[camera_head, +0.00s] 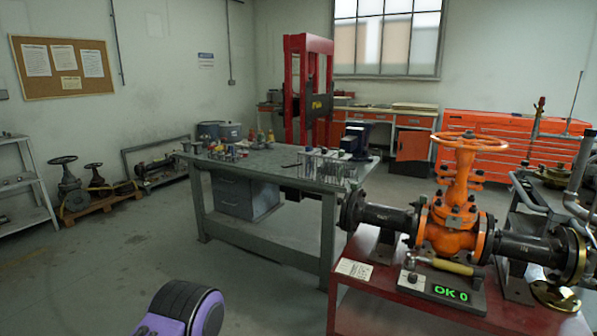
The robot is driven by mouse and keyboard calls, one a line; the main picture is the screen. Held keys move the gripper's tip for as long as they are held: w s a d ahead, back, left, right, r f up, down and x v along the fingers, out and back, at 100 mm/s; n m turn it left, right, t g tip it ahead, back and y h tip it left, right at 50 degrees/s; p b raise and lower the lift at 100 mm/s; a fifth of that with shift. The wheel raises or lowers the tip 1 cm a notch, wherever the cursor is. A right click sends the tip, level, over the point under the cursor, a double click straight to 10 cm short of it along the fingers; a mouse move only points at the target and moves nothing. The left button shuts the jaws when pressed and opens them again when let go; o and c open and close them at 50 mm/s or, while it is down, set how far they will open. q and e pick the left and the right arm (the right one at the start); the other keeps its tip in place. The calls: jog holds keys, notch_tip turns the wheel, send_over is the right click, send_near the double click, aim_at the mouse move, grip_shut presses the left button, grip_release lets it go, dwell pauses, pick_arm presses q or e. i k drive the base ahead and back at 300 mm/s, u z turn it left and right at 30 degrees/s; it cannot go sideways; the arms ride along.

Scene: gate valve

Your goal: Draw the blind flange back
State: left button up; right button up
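An orange gate valve (452,225) with an upright stem and handwheel stands in a dark pipe run on a red bench (410,305) at the right. A dark round flange (352,211) closes off the left end of the run. At the right end is a flange with a brass-coloured rim (576,258). I cannot tell which of these is the blind flange. A purple and black part of my arm shows at the bottom; neither gripper is in view.
On the red bench are a box with a green "OK 0" display (444,292), a yellow-handled tool (440,264) and a small label plate (354,269). A grey workbench (265,165) with tools stands behind. The floor at front left is clear.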

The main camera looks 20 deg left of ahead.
aim_at(347, 197)
jog(key=u, duration=0.6)
jog(key=i, duration=0.95)
jog(key=u, duration=0.4)
